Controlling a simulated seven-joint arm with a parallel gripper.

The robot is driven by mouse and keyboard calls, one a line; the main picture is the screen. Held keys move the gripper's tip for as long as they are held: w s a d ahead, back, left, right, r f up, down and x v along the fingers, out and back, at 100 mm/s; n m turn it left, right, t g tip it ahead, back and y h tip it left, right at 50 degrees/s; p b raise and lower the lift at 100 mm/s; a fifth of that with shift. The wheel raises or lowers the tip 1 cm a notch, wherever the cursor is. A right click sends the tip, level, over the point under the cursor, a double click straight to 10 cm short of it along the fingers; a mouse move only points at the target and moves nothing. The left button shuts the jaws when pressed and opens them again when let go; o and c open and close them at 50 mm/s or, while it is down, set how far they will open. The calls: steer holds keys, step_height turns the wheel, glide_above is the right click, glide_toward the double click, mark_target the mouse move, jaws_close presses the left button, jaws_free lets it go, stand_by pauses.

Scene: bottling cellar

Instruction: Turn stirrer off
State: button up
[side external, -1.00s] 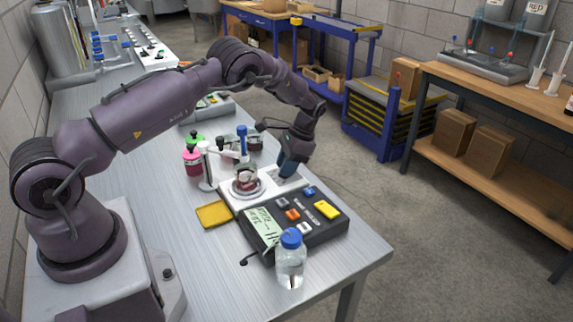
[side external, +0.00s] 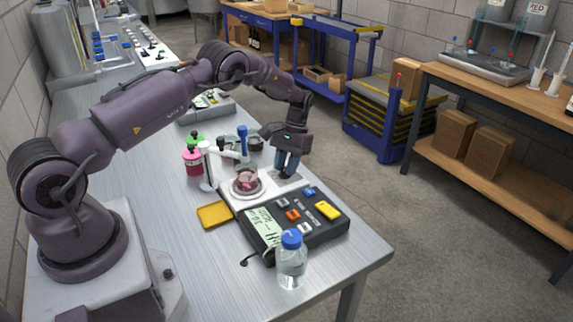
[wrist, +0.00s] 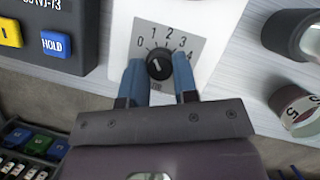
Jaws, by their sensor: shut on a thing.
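The white stirrer (side external: 232,193) stands on the metal bench, with a glass dish of reddish liquid (side external: 246,183) on it. In the wrist view its white front (wrist: 208,24) bears a grey dial plate numbered 0 to 4, with a round black knob (wrist: 159,66) in the middle. The knob's white mark seems to point up and left, near the low numbers; the exact setting is hard to read. My gripper (wrist: 158,68) has its blue fingers on either side of the knob, shut on it. In the side view my gripper (side external: 287,172) points down at the stirrer's right end and hides the knob.
A black meter (side external: 300,224) with coloured buttons sits close in front of the stirrer. A clear bottle with a blue cap (side external: 291,262) stands before it. A white stand (side external: 206,165), pink bottle (side external: 193,161) and yellow tray (side external: 214,214) are to the left.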

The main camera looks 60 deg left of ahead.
steer(key=shift+a+n+t+h, duration=0.1)
steer(key=shift+n+t+h, duration=0.45)
steer(key=shift+n, duration=1.35)
steer(key=o, duration=0.9)
steer(key=shift+r, duration=0.1)
steer(key=v, duration=1.2)
steer(key=shift+a+r, duration=0.2)
steer(key=shift+r, duration=0.15)
steer(key=shift+w, duration=0.1)
